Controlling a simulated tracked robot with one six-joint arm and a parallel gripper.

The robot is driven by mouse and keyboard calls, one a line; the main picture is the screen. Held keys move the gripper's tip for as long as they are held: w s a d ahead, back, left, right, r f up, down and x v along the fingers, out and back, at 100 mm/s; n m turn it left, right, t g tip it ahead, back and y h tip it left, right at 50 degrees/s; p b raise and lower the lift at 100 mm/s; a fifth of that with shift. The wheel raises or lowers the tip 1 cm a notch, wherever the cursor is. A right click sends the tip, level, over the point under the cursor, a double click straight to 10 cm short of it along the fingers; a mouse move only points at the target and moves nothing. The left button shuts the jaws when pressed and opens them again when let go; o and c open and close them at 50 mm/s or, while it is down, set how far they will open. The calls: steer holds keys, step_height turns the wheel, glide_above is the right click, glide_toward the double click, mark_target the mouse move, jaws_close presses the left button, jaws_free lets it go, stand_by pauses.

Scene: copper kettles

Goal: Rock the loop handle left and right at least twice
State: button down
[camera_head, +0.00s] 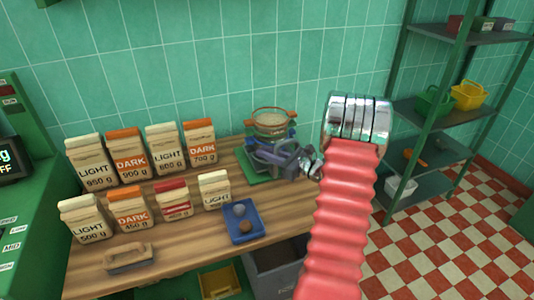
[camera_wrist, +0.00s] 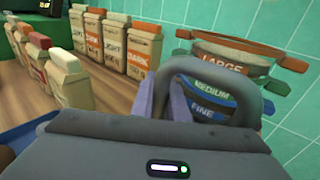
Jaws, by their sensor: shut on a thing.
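The dark grey loop handle (camera_wrist: 215,65) arches up in front of a stack of sieves in the wrist view. The stack has a top sieve (camera_wrist: 222,68) marked LARGE, then ones marked MEDIUM and FINE. In the head view the stack (camera_head: 272,123) stands at the right end of the wooden bench. My gripper (camera_head: 290,160) is at the front of the stack, shut on the loop handle. The handle's lower part and the exact contact are hidden in the wrist view by the dark grey body in front.
Several LIGHT and DARK paper bags (camera_head: 128,155) stand in two rows on the bench (camera_head: 165,195). Green shelves (camera_head: 430,110) stand at right.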

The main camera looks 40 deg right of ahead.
steer(key=c, duration=1.7)
jaws_free()
steer(key=v, duration=1.3)
steer(key=shift+s+d+f, duration=0.1)
steer(key=shift+s, duration=0.3)
steer(key=shift+c, duration=0.6)
